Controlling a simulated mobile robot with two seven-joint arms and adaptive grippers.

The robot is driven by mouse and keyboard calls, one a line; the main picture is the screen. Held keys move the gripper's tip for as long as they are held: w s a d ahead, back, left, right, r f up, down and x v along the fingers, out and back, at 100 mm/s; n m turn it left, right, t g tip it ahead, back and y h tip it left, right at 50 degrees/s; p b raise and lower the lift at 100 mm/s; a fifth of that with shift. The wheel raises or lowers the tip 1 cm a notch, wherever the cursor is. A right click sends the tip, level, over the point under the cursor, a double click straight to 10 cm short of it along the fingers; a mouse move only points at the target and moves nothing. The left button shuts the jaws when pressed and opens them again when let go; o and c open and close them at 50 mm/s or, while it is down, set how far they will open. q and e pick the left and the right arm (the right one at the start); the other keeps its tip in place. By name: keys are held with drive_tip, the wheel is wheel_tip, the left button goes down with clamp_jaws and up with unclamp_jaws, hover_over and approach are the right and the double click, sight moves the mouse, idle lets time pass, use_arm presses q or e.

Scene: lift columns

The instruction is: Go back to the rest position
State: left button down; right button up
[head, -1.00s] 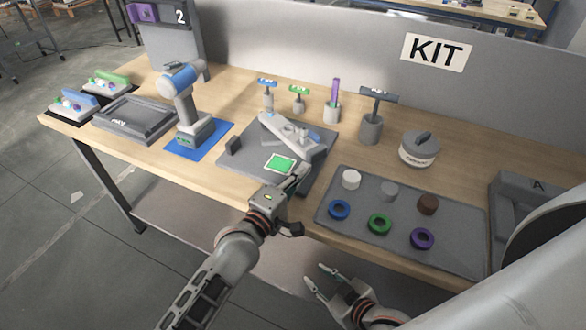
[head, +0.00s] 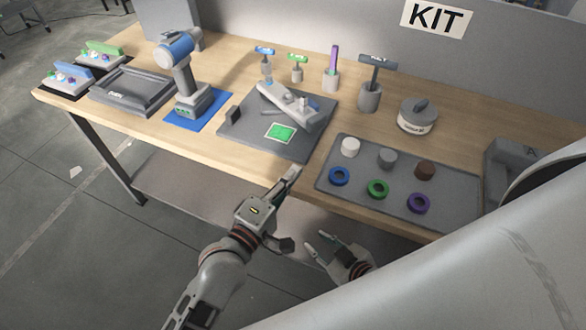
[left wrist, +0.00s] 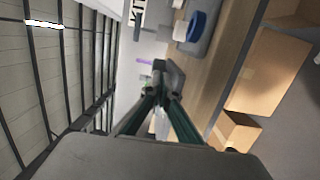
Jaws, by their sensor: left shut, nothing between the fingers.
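My left gripper (head: 292,174) is shut and empty. In the head view it hangs just off the front edge of the workbench (head: 150,129), in front of the grey mat with the green square. In the left wrist view its two dark fingers (left wrist: 159,92) meet at the tips, with nothing between them. My right gripper (head: 318,243) is lower, in front of the bench and below the tray of rings. Its two fingertips stand apart and nothing shows between them.
On the bench are a grey mat (head: 240,137) bearing a fixture, a tray (head: 330,195) with coloured rings and cylinders, a power drill (head: 184,75) on a blue mat, and a lidded round container (head: 417,117). Cardboard boxes (left wrist: 268,75) show in the left wrist view.

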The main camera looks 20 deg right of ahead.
use_arm(q)
drive_tip(key=s+a+f+m+y, duration=0.3)
drive_tip(key=a+f, duration=0.4)
drive_tip(key=a, duration=0.5)
drive_tip(key=s+a+f+m+y, duration=0.3)
drive_tip(key=a+f, duration=0.4)
drive_tip(key=a, duration=0.6)
drive_tip(key=s+a+f+m+y, duration=0.3)
drive_tip(key=a+f+m+y, duration=0.2)
drive_tip(key=a+f, duration=0.3)
drive_tip(key=a+y, duration=0.1)
drive_tip(key=a, duration=0.3)
drive_tip(key=shift+s+a, duration=0.35)
